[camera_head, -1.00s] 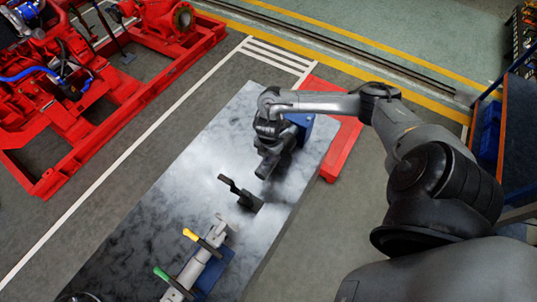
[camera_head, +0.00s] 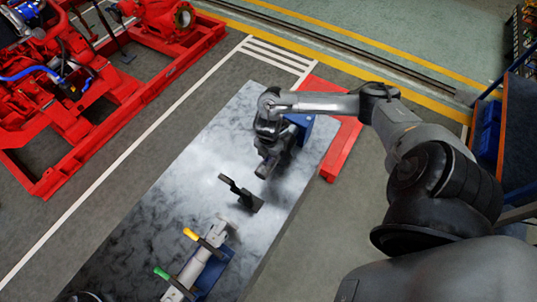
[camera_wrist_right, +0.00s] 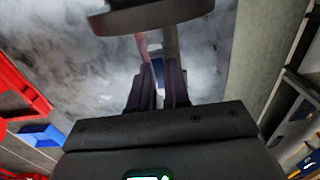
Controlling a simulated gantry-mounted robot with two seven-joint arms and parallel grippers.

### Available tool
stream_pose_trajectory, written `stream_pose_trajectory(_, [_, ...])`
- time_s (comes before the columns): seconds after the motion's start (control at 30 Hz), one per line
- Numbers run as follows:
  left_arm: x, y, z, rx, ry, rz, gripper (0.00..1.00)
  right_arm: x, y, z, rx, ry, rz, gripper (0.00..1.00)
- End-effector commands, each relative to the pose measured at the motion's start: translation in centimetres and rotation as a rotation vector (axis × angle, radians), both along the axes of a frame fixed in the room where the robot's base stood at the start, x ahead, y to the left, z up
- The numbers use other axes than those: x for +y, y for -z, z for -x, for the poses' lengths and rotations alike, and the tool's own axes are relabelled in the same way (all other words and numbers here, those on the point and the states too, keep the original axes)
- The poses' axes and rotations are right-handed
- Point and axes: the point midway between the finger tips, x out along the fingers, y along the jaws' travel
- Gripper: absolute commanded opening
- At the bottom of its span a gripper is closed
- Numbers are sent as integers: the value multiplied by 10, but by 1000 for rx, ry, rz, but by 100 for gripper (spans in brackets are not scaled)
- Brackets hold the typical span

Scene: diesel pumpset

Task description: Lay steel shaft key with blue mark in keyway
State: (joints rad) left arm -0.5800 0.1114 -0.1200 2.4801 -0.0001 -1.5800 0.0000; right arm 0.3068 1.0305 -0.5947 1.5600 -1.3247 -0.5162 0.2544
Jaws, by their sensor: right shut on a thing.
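My right gripper (camera_head: 264,170) hangs over the far part of the grey table, pointing down. In the right wrist view its two dark fingers (camera_wrist_right: 158,88) are shut on the steel key (camera_wrist_right: 158,70), whose blue mark shows between them. The fingers hide much of the key. A pale steel shaft (camera_head: 193,268) lies on a blue support near the front of the table, with a yellow tip and a green tip beside it. The right gripper is well apart from it, farther back. The keyway is too small to make out. My left gripper is not clearly in view.
A black upright bracket (camera_head: 240,194) stands on the table (camera_head: 150,215) between the right gripper and the shaft. A blue box (camera_head: 301,124) is behind the gripper. A red frame with an engine (camera_head: 100,90) stands on the floor at left. The table's left side is clear.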

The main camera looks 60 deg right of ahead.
Motion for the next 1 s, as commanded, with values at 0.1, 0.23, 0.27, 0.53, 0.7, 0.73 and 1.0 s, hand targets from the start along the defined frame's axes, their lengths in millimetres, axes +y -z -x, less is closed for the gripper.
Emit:
stream_pose_trajectory(0.1, [0,3,0,0,0,0,36,0,4,0,0,0,0,0])
stream_pose_trajectory(0.23, [0,5,0,0,2,-2,36,0,7,0,0,0,0,0])
stream_pose_trajectory(0.27, [1,5,0,0,1,-2,36,0,8,0,0,0,0,0])
stream_pose_trajectory(0.53, [3,8,0,0,8,-12,36,0,12,0,-1,0,0,21])
stream_pose_trajectory(0.7, [3,8,0,0,9,-14,36,0,12,0,0,0,0,46])
stream_pose_trajectory(0.73, [3,8,0,0,9,-14,36,0,12,0,0,0,0,46])
stream_pose_trajectory(1.0, [3,8,0,0,7,-11,36,0,11,0,0,0,0,46])
